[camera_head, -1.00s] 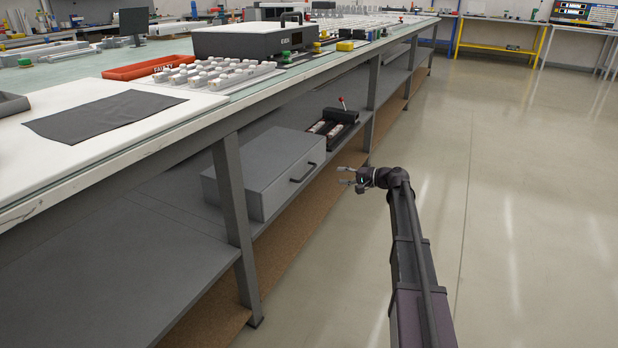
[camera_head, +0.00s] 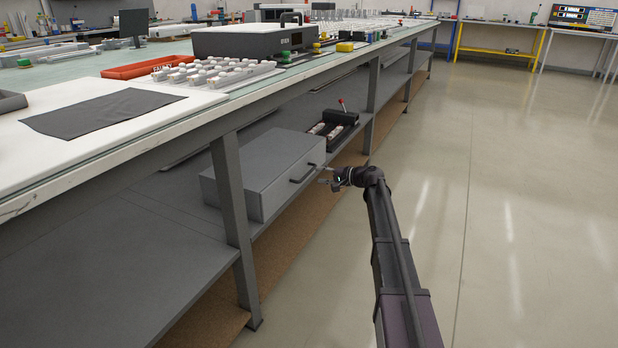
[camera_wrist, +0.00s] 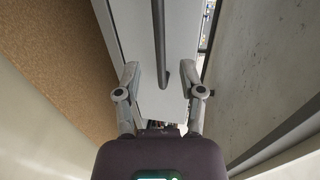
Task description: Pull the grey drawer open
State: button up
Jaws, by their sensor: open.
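The grey drawer (camera_head: 292,181) is the front of a grey box on the shelf under the bench, and it looks shut. Its dark bar handle (camera_head: 303,173) is on the front face. In the wrist view the drawer front (camera_wrist: 180,100) fills the middle and the handle (camera_wrist: 160,45) runs down between my fingers. My gripper (camera_head: 324,175) is open, just in front of the handle. It also shows in the wrist view (camera_wrist: 162,80), with one finger on each side of the handle's near end and a gap to each. I cannot tell whether the fingers touch the drawer front.
A table leg (camera_head: 236,205) stands left of the box. A black device with a red-tipped lever (camera_head: 338,118) sits on the shelf behind it. The bench top (camera_head: 160,125) overhangs the shelf (camera_head: 130,235). The floor (camera_head: 500,230) to the right is clear.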

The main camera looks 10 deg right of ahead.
aim_at(308, 173)
jog(key=shift+b+x, duration=0.45)
jog(key=shift+x, duration=2.4)
